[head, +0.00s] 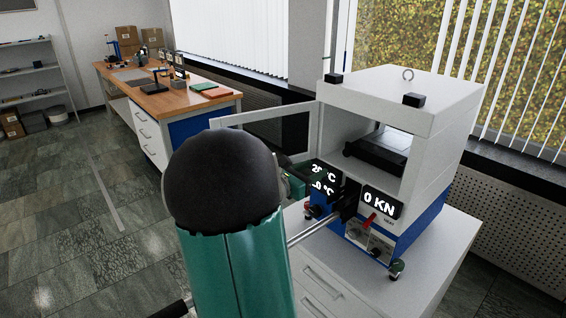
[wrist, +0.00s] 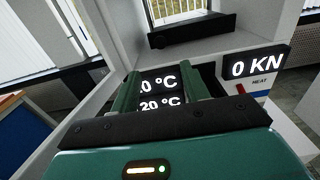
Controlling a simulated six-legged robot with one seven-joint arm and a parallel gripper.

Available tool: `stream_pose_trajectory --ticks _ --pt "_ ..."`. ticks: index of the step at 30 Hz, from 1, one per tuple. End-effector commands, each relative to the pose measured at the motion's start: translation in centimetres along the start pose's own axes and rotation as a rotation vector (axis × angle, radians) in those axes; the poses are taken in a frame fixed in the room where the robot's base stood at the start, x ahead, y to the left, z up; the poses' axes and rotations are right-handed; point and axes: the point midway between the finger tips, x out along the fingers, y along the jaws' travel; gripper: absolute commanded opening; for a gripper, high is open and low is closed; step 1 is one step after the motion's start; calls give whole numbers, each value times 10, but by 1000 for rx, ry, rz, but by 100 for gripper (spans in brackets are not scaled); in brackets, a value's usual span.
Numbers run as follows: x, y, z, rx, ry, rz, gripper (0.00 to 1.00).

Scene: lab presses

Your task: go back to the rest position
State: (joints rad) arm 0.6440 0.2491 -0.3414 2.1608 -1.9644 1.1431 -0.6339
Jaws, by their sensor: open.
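The lab press (head: 455,115), white above and blue below, stands on a white cabinet at the right in the head view. Its framed door (head: 270,128) stands open to the left, and a dark plate (head: 380,150) shows inside. My gripper (wrist: 160,74) is open, with two green fingers apart and nothing visible between them. Its fingers are in front of the press's temperature display (wrist: 160,94). In the head view my teal arm with its black cap hides most of the gripper. The force display (head: 382,203) reads 0 KN.
A red lever (head: 368,221) and a silver rod (head: 308,232) are at the press's front. The white cabinet (head: 440,255) has drawers. A wooden-topped workbench (head: 165,98) with several items stands at the back left. The tiled floor at left is clear.

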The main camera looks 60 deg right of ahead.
Motion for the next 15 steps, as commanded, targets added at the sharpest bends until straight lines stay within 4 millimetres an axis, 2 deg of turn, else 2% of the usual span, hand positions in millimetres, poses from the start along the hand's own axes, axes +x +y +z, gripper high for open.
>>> stream_pose_trajectory --ticks 10,13,15 --pt "-3 0 1 18 10 -1 46" --pt "-21 0 3 102 60 -10 46" --pt "-44 -1 4 206 129 -23 46"
